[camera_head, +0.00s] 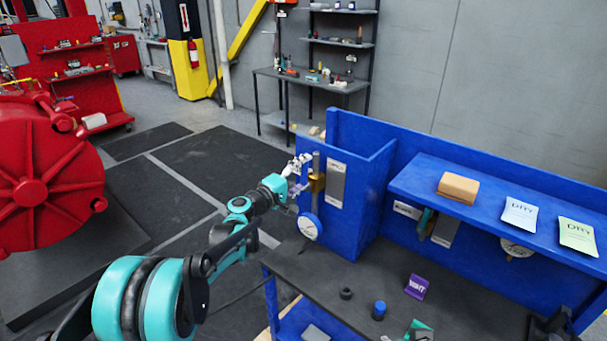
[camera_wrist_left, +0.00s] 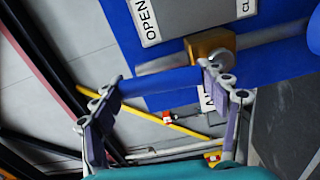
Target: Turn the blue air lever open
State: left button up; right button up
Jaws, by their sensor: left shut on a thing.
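The blue air lever (camera_wrist_left: 163,83) shows in the left wrist view as a blue bar beside a brass valve body (camera_wrist_left: 205,45) and a grey pipe (camera_wrist_left: 168,63). It runs roughly along the pipe. My left gripper (camera_wrist_left: 160,88) has one finger at each end of the visible bar and is shut on it. In the head view my left gripper (camera_head: 299,172) is at the brass valve on the blue panel's left end; the lever is too small to make out there. A plate (camera_wrist_left: 148,20) reading OPEN is above the valve, with a partly cut-off plate beside it. My right gripper is not seen.
A round gauge (camera_head: 310,227) hangs just below the valve. The blue bench's dark top (camera_head: 370,280) holds a purple WAIT block (camera_head: 416,287) and a blue-capped item (camera_head: 379,310). A blue shelf (camera_head: 490,205) carries a tan block and two cards.

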pick_arm(q)
jog(key=shift+d+r, duration=0.15)
jog(key=o, duration=1.5)
jog(key=shift+w, duration=0.1)
jog(key=shift+o, duration=0.9)
jog(key=shift+w+d, duration=0.15)
jog(key=shift+d, duration=0.15)
jog(key=shift+a, duration=0.25)
jog(key=v, duration=1.2)
jog(key=shift+d, duration=0.15)
